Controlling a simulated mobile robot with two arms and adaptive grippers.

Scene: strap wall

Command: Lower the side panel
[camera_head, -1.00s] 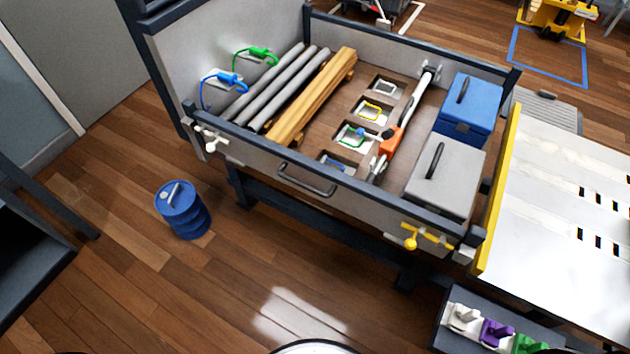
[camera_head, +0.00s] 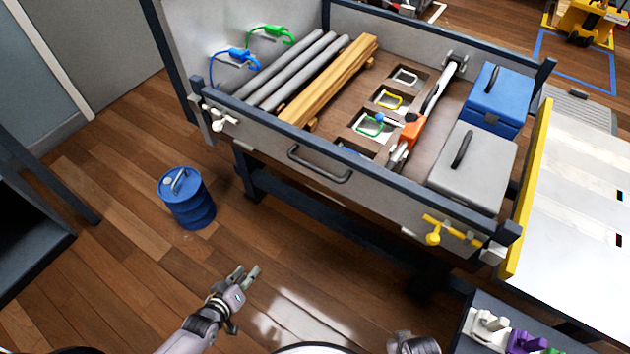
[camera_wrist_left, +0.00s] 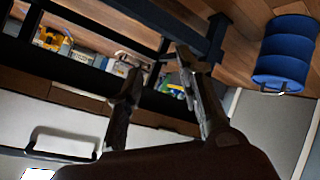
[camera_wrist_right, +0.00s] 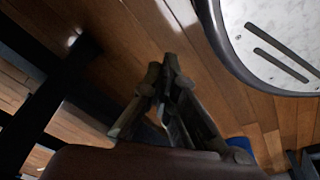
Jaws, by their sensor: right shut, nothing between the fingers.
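The side panel (camera_head: 290,162) is the grey front wall of the cargo bed and stands upright. It has a dark handle (camera_head: 319,165) in its middle, which also shows in the left wrist view (camera_wrist_left: 62,147). A white latch (camera_head: 222,119) sits at its left end and a yellow latch (camera_head: 445,231) at its right end. My left gripper (camera_head: 245,274) is open and empty, low in front of the panel and apart from it. My right gripper (camera_wrist_right: 165,72) is shut and empty; in the head view only part of my right arm shows at the bottom edge.
The bed holds grey pipes (camera_head: 292,70), wooden beams (camera_head: 331,82), a grey box (camera_head: 473,167) and a blue box (camera_head: 498,99). A blue drum (camera_head: 187,197) stands on the floor at left. A white ramp (camera_head: 580,210) with a yellow edge stands at right. Floor before the panel is clear.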

